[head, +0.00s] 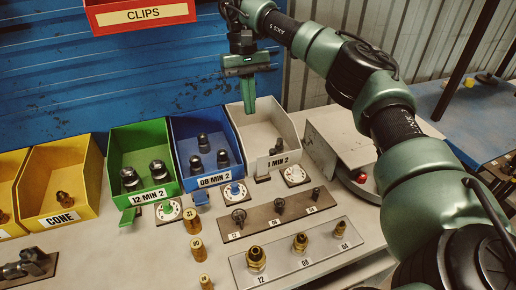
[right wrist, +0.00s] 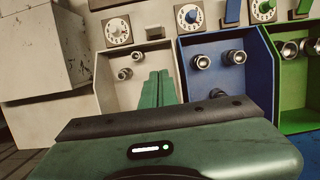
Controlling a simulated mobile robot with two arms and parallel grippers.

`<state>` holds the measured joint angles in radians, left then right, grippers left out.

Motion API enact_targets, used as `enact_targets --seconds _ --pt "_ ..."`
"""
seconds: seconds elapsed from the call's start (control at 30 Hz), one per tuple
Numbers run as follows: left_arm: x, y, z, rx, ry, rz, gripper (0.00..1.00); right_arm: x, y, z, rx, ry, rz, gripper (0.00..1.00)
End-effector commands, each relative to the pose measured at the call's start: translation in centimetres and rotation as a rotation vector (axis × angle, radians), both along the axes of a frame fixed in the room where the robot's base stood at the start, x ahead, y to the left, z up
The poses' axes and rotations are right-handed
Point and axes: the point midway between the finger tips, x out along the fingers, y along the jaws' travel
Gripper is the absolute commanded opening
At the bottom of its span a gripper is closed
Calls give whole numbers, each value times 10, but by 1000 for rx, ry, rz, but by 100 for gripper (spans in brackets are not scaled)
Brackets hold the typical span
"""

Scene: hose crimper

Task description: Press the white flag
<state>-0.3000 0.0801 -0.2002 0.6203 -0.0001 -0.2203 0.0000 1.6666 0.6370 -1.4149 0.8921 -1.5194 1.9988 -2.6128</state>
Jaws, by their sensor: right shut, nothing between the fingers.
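The white flag (head: 263,164) appears to stand upright at the front of the white bin (head: 284,131), covering part of its label. A small dark base (head: 262,179) is below it. In the right wrist view that dark base (right wrist: 155,32) shows beside the white dial, but the flag is hard to make out there. My right gripper (head: 249,108) is shut and empty, pointing down over the white bin, behind and above the flag. Its fingers also show in the right wrist view (right wrist: 157,88), over the bin. They are apart from the flag. My left gripper is not in view.
A blue bin (head: 205,127) and green bin (head: 138,140) with fittings stand to the left. The blue flag (head: 201,197) and green flag (head: 128,216) are in front. A white dial (head: 294,175) is beside the white flag. Fitting plates (head: 292,262) lie nearer.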

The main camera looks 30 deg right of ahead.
Motion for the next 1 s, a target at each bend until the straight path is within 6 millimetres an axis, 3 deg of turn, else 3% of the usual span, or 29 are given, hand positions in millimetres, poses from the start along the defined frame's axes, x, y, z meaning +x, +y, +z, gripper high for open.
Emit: enact_targets --seconds 0.27,0.6,1.0 --pt "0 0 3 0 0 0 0 -7 1 -26 -1 4 1 0" --pt "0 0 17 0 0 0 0 -25 5 -96 -1 5 0 0" --pt "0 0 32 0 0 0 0 -60 14 -97 0 0 -1 0"
